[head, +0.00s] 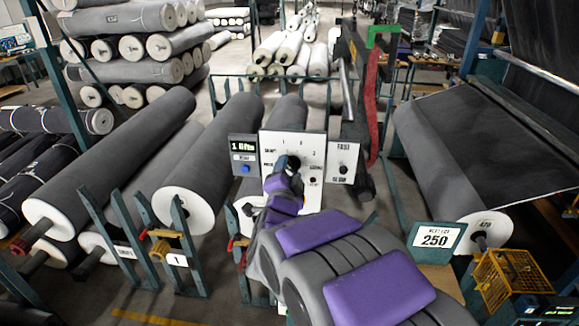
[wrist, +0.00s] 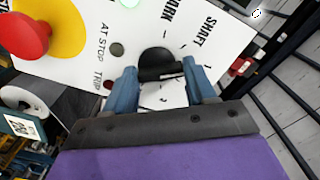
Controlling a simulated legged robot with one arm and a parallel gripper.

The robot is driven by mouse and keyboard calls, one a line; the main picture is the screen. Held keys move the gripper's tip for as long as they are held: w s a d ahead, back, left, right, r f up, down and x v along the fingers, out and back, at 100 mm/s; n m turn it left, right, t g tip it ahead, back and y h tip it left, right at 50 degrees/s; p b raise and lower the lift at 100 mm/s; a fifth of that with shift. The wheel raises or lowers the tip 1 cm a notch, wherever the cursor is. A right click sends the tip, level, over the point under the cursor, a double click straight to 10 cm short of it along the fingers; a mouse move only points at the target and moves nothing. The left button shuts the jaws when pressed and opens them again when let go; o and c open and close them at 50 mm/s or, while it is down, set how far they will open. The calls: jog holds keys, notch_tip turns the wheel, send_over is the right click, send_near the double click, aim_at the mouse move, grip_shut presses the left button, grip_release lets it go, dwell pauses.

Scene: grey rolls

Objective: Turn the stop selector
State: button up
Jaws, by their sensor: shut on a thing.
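The selector is a black rotary knob (wrist: 157,61) on a white control panel (wrist: 75,12), with dial marks and printed words around it, one reading SHAFT. In the wrist view my gripper (wrist: 160,73) has a blue finger on each side of the knob and is shut on it. In the head view the panel (head: 312,146) stands at the centre, and my gripper (head: 286,163) reaches its dial from below. The fingers and wrist hide much of the knob there. The exact dial position it points to cannot be read.
A red button (wrist: 28,36) on a yellow disc sits beside the knob, with a dull AT STOP lamp (wrist: 117,49) between. A display box (head: 244,152) and a small side panel (head: 343,158) flank the main panel. Large grey rolls (head: 215,160) lie left; another (head: 470,150) lies right.

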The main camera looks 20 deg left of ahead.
jog(key=n+p, duration=0.1)
jog(key=n, duration=0.1)
jog(key=f+n+p, duration=0.1)
jog(key=n, duration=0.2)
jog(key=shift+s, duration=0.1)
dwell(0.4)
jog(key=o, duration=1)
jog(key=shift+a+r, duration=0.1)
jog(key=shift+a, duration=0.1)
jog(key=shift+o, duration=0.2)
jog(key=shift+r, duration=0.1)
jog(key=shift+d, duration=0.15)
jog(key=b+v, duration=0.6)
jog(key=v, duration=1.1)
